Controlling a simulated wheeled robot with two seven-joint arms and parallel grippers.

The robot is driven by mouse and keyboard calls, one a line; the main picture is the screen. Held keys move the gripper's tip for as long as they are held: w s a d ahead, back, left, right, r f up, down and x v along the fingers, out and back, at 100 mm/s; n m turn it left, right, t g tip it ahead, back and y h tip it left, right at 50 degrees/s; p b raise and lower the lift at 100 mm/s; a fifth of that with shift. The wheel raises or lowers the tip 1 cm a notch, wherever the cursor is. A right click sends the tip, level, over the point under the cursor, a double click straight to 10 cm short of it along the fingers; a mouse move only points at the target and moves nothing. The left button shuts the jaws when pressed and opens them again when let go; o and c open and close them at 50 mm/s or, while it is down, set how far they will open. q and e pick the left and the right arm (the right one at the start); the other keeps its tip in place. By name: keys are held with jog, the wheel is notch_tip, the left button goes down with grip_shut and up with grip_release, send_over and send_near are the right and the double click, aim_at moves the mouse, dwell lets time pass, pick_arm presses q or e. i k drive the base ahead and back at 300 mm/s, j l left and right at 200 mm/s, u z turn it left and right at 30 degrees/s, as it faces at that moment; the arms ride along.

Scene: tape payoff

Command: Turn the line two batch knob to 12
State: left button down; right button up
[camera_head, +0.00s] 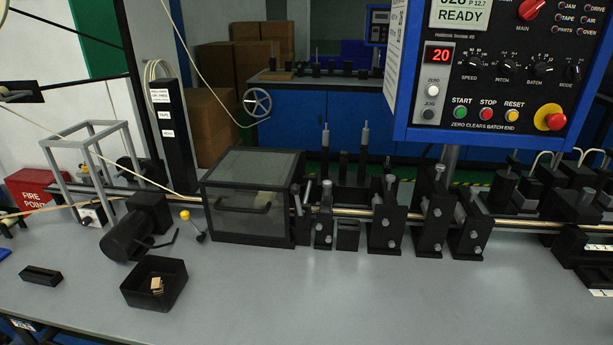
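A blue-framed control panel (492,75) hangs at the upper right. Its small black BATCH knob (541,69) sits between the PITCH knob (508,66) and the MODE knob (572,71). The number the BATCH knob points to is too small to read. The red display (438,55) on the panel shows 20. The screen (460,14) above reads READY and is cut by the top edge. I cannot read a line number on this panel. Neither of my grippers is in view.
START (460,112), STOP (488,114) and RESET (512,115) buttons and a red emergency button (551,117) line the panel's bottom. Below stand black roller stands (433,225) and a covered box (250,200). Another blue panel (377,24) stands behind.

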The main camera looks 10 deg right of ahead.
aim_at(539, 68)
jog(key=k+l+z, duration=0.1)
jog(key=z, duration=1)
jog(key=l+u, duration=0.15)
